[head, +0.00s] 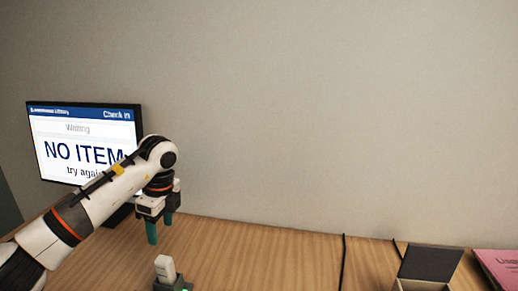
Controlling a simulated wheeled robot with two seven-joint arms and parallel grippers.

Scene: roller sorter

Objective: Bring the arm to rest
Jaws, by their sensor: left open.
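My left arm (92,206) reaches in from the lower left across the front of the monitor. My left gripper (158,232) points down above the wooden table, with its teal fingers apart from anything on the table. It is open, and nothing shows between its fingers. My right gripper is not in the head view.
A monitor (60,125) reading "NO ITEM, try again" stands at the left. A white device in a dark holder (165,268) stands at the front. An open dark box (430,264) and a pink book (500,266) lie at right. The middle table (270,255) is clear.

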